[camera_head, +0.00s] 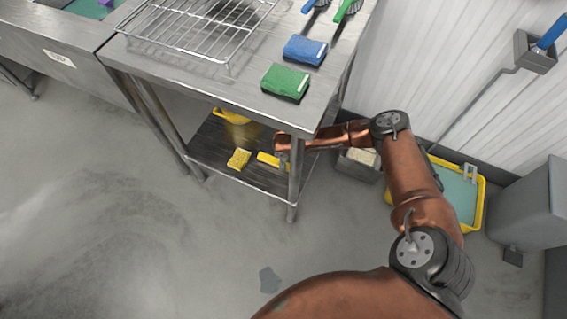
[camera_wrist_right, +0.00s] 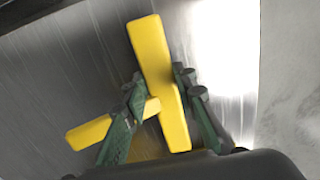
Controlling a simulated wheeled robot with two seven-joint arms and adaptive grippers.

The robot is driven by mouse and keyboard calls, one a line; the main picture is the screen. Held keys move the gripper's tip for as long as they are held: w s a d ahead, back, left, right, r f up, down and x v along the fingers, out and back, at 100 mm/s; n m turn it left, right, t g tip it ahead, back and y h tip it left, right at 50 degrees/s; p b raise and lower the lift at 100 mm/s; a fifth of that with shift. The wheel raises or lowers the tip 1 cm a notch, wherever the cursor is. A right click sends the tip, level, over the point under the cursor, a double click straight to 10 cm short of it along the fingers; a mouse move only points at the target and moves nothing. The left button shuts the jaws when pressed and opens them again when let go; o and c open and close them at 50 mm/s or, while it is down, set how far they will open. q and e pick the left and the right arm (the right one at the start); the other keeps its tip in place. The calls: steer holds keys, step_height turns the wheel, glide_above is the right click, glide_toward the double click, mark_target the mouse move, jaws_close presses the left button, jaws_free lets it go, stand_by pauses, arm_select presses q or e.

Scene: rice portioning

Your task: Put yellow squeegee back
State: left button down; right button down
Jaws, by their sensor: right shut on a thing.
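The yellow squeegee (camera_wrist_right: 155,60) is T-shaped and fills the middle of the right wrist view. My right gripper (camera_wrist_right: 160,82) is shut on it, with one green finger on each side of its long bar. A shorter yellow arm points to the lower left past one finger. In the head view the squeegee (camera_head: 267,159) shows low under the steel table, at the lower shelf (camera_head: 215,155). My right arm reaches there from the right, and the table and its leg partly hide the gripper. I cannot tell whether the squeegee touches the shelf. My left gripper is not in view.
A yellow sponge (camera_head: 238,158) and a yellow bucket (camera_head: 232,132) are on the lower shelf. A table leg (camera_head: 295,180) stands close to my right gripper. A yellow mop bucket (camera_head: 478,200) stands right of my arm.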

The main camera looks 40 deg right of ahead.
steer(key=c, duration=1.6)
jaws_free()
steer(key=shift+f, duration=0.1)
steer(key=shift+r, duration=0.2)
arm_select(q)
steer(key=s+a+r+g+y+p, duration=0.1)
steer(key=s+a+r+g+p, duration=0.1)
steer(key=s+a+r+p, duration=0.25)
arm_select(e)
step_height(320, 180, up, 6)
steer(key=shift+b, duration=0.55)
steer(key=shift+r+p, duration=0.55)
steer(key=shift+r, duration=0.4)
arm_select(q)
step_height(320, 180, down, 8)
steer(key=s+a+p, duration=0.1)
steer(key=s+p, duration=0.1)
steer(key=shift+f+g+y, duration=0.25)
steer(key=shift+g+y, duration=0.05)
arm_select(e)
step_height(320, 180, up, 4)
